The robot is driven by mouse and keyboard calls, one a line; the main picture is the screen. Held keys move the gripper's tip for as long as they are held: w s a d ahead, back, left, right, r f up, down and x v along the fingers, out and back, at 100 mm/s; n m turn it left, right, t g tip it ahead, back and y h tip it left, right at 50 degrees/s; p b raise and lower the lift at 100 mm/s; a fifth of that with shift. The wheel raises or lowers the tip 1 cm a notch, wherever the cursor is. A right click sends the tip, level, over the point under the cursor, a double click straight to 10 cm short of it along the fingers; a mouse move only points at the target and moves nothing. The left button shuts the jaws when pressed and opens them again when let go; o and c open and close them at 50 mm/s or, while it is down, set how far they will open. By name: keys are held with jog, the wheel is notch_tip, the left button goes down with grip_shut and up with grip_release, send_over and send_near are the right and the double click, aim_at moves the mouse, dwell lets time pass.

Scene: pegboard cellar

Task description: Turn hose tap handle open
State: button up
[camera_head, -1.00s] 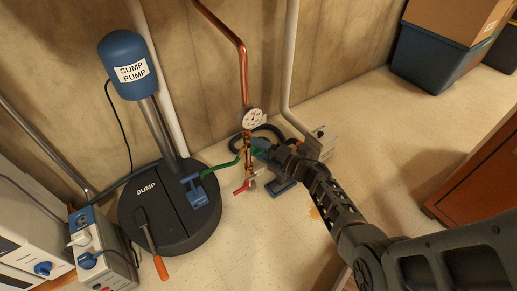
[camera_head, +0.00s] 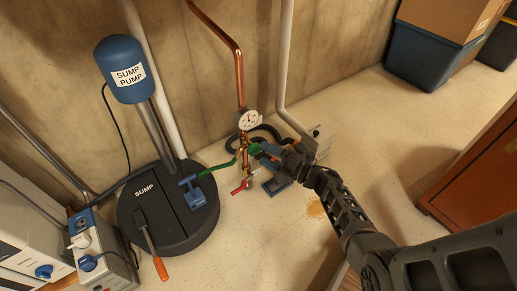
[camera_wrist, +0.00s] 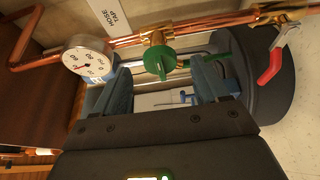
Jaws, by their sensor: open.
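The hose tap's green handle (camera_wrist: 160,62) sits on a brass valve body (camera_wrist: 153,38) below a copper pipe, with a "HOSE TAP" label (camera_wrist: 115,14) behind it. In the head view, the green handle (camera_head: 255,149) shows just left of my gripper (camera_head: 265,153). My gripper (camera_wrist: 164,86) is open, with its two blue fingers apart. In the wrist view the handle lies just beyond the gap between the fingertips, and nothing is held. I cannot tell whether either finger touches it.
A pressure gauge (camera_head: 248,120) is on the copper pipe above the tap. A red handle (camera_head: 240,187) sits lower down, and a green lever or hose (camera_head: 216,166) runs left. The black sump lid (camera_head: 165,215) and sump pump (camera_head: 124,68) stand left. Open floor lies right.

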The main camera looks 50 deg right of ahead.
jog(key=shift+s+d, duration=0.2)
jog(key=shift+s, duration=1.2)
jog(key=shift+a, duration=0.1)
jog(key=s+a+r+m+h, duration=0.1)
jog(key=s+a+r+m, duration=0.3)
jog(key=s+a, duration=0.3)
jog(key=s+a+r+m+h, duration=0.1)
jog(key=s+a+r+m, duration=0.3)
jog(key=s+a, duration=0.3)
jog(key=s+a+r+m+g, duration=0.2)
jog(key=s+a+r+m, duration=0.4)
jog(key=r, duration=0.3)
jog(key=s+a+r+m+g, duration=0.1)
jog(key=s+a+r+m, duration=0.35)
jog(key=s+r, duration=0.45)
notch_tip(320, 180, up, 34)
jog(key=p, duration=3.3)
jog(key=shift+d+m+p, duration=0.35)
jog(key=shift+d+p, duration=0.05)
jog(key=shift+w+f, duration=0.1)
jog(key=shift+f, duration=0.05)
